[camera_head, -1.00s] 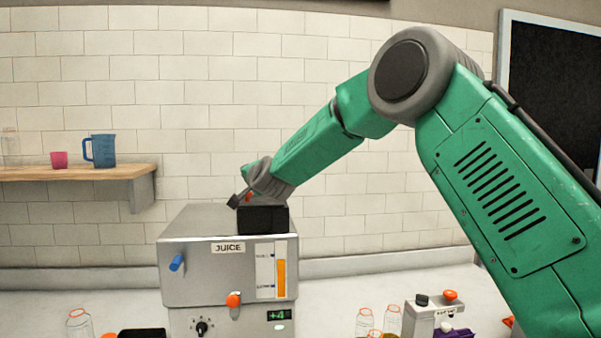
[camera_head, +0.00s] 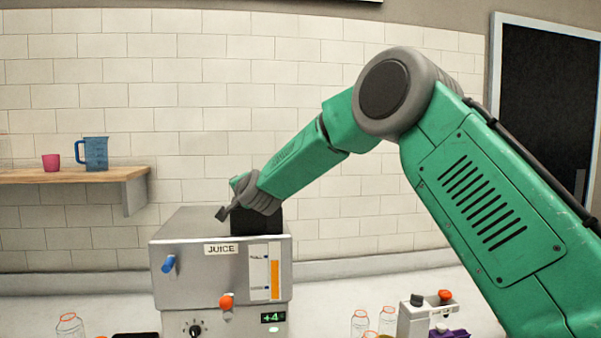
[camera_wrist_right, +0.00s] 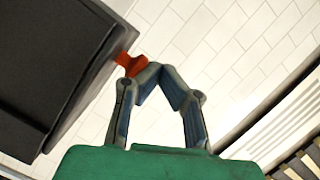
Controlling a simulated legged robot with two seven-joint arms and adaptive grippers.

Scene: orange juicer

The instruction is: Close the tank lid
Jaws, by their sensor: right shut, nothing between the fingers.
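The steel juicer (camera_head: 200,257) stands on the counter with a JUICE label and an orange level gauge. A black piece (camera_head: 257,222), which looks like the tank lid, rises above the right part of its top, partly hidden by my right wrist. In the right wrist view the dark panel (camera_wrist_right: 50,70) fills the left side, with a red tab (camera_wrist_right: 130,65) at its edge. My right gripper (camera_head: 221,213) is over the juicer's top, left of the black piece. Its fingertips (camera_wrist_right: 140,70) meet, empty, close beside the red tab; I cannot tell if they touch. My left gripper is out of view.
A wooden shelf (camera_head: 75,175) with a blue jug (camera_head: 95,153) and a pink cup (camera_head: 51,162) is at left. Bottles (camera_head: 70,326) stand left of the juicer; more bottles (camera_head: 360,324) and a small grey device (camera_head: 412,318) stand right.

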